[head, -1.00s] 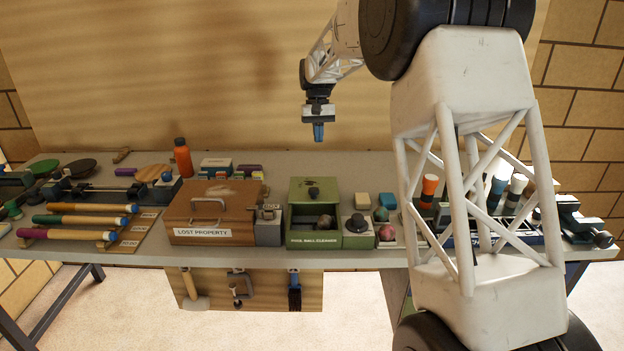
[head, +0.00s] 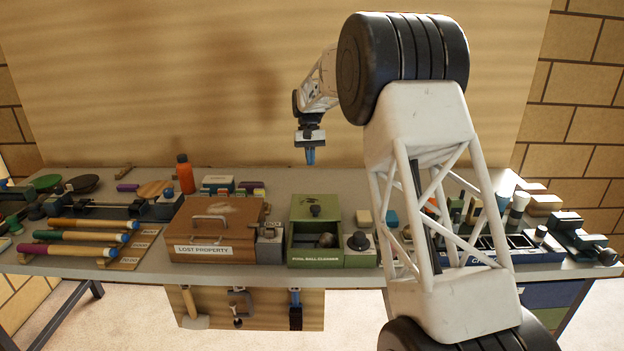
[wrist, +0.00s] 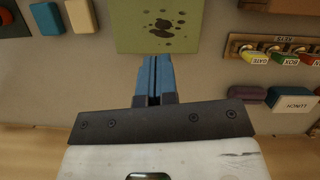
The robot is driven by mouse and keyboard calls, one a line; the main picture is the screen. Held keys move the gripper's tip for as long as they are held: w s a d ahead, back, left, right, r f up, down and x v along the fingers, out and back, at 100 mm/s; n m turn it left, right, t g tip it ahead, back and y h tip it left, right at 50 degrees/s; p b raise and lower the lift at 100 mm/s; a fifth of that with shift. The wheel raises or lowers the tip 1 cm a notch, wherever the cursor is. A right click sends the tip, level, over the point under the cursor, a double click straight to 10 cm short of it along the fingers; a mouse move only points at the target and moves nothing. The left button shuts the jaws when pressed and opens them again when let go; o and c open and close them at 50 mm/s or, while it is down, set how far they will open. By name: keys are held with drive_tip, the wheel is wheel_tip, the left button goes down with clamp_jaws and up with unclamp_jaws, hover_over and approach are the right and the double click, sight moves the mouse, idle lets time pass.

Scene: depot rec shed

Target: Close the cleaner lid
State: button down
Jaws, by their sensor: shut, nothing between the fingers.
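The green pool ball cleaner (head: 314,257) stands near the table's front edge, its box open at the top. Its green lid (head: 300,205) is raised at the back of the box; a dark round knob (head: 315,211) shows on it. A dark ball (head: 326,240) is inside. My gripper (head: 310,157) hangs above and behind the lid, its blue fingers shut and empty, pointing down. In the wrist view a green panel with dark spots (wrist: 158,25), apparently the lid, lies just beyond the fingertips (wrist: 154,60). I cannot tell the exact gap.
A brown lost property box (head: 205,248) and a grey box (head: 269,246) stand left of the cleaner. A small green unit with a dark knob (head: 359,258) adjoins its right side. An orange bottle (head: 185,175) stands farther back. The table behind the cleaner is largely clear.

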hover_over(312, 204)
drive_tip(key=f, duration=0.9)
drive_tip(key=shift+w, duration=0.4)
drive_tip(key=shift+s+f, duration=0.15)
drive_tip(key=shift+s, duration=0.15)
drive_tip(key=shift+s+d+f, duration=0.15)
drive_tip(key=shift+s, duration=0.7)
drive_tip(key=shift+s+d+f, duration=0.15)
drive_tip(key=shift+s, duration=0.7)
drive_tip(key=s, duration=1.4)
drive_tip(key=shift+s, duration=0.15)
